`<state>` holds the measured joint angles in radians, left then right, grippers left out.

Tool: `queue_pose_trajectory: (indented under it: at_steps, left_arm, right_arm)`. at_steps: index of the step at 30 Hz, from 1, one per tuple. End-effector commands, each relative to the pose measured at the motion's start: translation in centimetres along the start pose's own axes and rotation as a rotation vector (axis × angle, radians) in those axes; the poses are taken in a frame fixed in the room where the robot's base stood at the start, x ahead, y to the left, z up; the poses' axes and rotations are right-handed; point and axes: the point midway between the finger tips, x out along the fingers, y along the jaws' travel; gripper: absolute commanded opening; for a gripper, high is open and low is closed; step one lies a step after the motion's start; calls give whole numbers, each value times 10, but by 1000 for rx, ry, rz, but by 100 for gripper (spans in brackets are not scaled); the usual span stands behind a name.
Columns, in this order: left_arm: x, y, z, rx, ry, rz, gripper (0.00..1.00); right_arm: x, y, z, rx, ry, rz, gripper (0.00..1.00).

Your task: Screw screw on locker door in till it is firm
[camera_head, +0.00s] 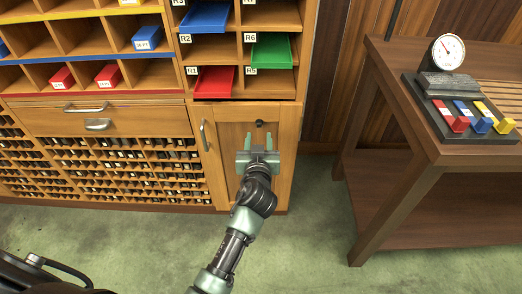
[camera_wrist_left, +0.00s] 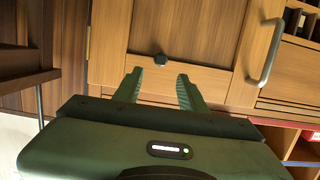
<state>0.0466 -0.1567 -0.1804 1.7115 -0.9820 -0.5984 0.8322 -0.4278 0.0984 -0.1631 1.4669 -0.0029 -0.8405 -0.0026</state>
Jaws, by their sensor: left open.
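The dark screw (camera_head: 259,123) sticks out of the upper part of the wooden locker door (camera_head: 228,140). It also shows in the left wrist view (camera_wrist_left: 161,60), against the door's frame (camera_wrist_left: 205,75). My left gripper (camera_head: 259,138) is in front of the door, just below the screw in the head view. Its two green fingers are spread apart with nothing between them. In the left wrist view the gripper (camera_wrist_left: 158,82) has the screw ahead, beyond its fingertips and roughly centred between them. The screw appears apart from the fingers. My right gripper is not in view.
A metal handle (camera_head: 204,135) is on the door's left side. Shelves with red, blue and green trays (camera_head: 271,51) are above. A wooden table (camera_head: 420,150) with a gauge (camera_head: 447,52) and coloured blocks stands at the right. Green floor between is clear.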

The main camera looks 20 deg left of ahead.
Motion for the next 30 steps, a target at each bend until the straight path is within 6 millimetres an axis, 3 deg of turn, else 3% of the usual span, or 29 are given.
queue_pose_trajectory:
  at_steps: [15, 26, 30]
  left_arm:
    - [68, 0, 2, 4, -2, 1, 41]
    - [74, 0, 2, 3, -3, 1, 41]
    - [74, 0, 2, 3, -3, 1, 8]
  right_arm:
    - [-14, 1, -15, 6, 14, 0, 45]
    - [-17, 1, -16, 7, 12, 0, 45]
    - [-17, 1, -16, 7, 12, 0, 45]
